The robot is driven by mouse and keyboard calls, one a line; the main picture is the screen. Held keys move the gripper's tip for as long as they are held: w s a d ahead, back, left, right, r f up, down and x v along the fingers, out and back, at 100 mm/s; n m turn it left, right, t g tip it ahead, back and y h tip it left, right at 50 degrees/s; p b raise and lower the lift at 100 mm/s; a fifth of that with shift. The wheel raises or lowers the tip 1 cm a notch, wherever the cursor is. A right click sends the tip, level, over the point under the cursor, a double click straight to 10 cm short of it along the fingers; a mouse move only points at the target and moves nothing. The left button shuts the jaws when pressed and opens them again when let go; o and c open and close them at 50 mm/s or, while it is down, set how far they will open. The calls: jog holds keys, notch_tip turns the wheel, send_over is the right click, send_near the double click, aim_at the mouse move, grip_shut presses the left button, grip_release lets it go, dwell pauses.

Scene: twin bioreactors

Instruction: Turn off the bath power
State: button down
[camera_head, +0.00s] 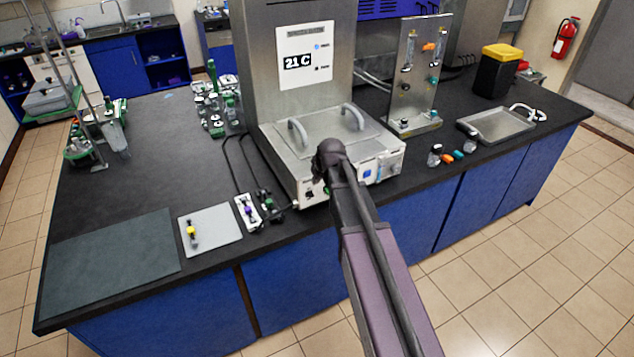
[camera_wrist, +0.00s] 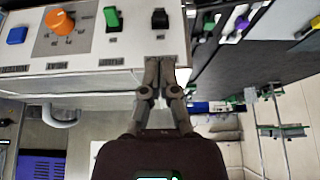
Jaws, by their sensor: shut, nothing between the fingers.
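The steel bath (camera_head: 290,135) stands on the dark bench, with a lidded top with two handles and a display reading 21 C. Its white front panel (camera_head: 385,165) carries the controls and is partly hidden by my arm in the head view. In the wrist view, the panel shows a black rocker switch (camera_wrist: 160,18), a green switch (camera_wrist: 112,18), an orange knob (camera_wrist: 59,20) and a blue button (camera_wrist: 17,35). My gripper (camera_wrist: 162,62) is shut and empty, its fingertips close to the panel near the black switch. Contact cannot be told. The small labels are unreadable.
A small white power strip (camera_head: 247,212) with cables lies left of the bath. A flowmeter panel (camera_head: 418,75) and a metal tray (camera_head: 502,124) stand to the right. Small bottles sit near the front edge. The bench front left holds a grey mat (camera_head: 110,258).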

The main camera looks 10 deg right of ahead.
aim_at(311, 193)
jog(key=shift+b+x, duration=3.45)
jog(key=shift+x, duration=0.7)
jog(key=shift+d, duration=0.15)
